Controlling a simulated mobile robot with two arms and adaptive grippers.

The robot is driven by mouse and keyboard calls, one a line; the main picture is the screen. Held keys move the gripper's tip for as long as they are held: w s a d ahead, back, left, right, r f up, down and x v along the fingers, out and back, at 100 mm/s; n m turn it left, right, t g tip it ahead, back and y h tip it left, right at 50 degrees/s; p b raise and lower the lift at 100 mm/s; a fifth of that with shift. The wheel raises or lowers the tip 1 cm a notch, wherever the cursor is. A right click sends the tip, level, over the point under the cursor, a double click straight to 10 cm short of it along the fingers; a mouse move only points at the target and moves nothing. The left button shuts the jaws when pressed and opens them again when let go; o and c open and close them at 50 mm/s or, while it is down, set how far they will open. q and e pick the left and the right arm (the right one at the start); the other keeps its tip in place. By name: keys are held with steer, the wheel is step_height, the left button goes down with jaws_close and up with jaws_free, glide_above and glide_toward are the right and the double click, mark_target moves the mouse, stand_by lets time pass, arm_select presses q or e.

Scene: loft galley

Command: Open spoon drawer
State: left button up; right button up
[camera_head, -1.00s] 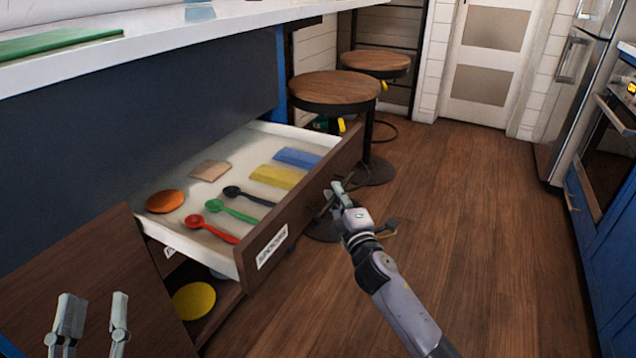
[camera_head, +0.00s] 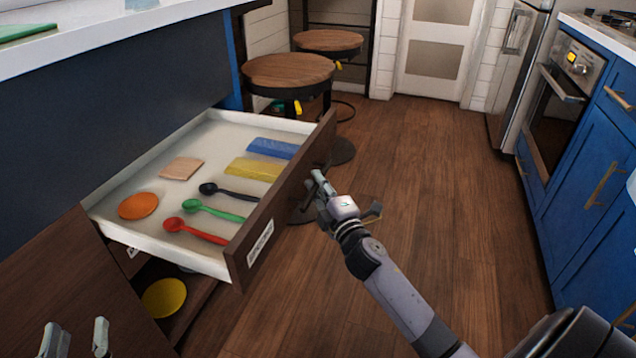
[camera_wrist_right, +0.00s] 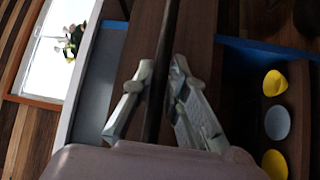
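The spoon drawer (camera_head: 262,218), labelled SPOONS on its dark wood front, stands pulled out from the island. Inside lie a red spoon (camera_head: 195,232), a green spoon (camera_head: 212,210) and a black spoon (camera_head: 228,192). My right gripper (camera_head: 320,182) is at the drawer's front, toward its far end. In the right wrist view its two fingers (camera_wrist_right: 160,72) close on either side of a dark bar, apparently the drawer handle (camera_wrist_right: 159,85). The handle is hidden in the head view. My left gripper (camera_head: 78,338) is open and empty at the bottom left; only its fingertips show.
The drawer also holds an orange disc (camera_head: 138,206), a tan square (camera_head: 182,168), a yellow block (camera_head: 252,169) and a blue block (camera_head: 272,148). A yellow disc (camera_head: 164,298) shows below. Stools (camera_head: 288,72) stand behind the drawer. Floor (camera_head: 440,190) to the right is clear.

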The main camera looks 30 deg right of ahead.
steer(key=o, duration=0.3)
steer(key=s, duration=0.4)
steer(key=s+a+f, duration=0.1)
steer(key=s, duration=0.6)
steer(key=shift+s+a+f, duration=0.25)
steer(key=shift+s+f, duration=0.05)
steer(key=shift+s, duration=0.1)
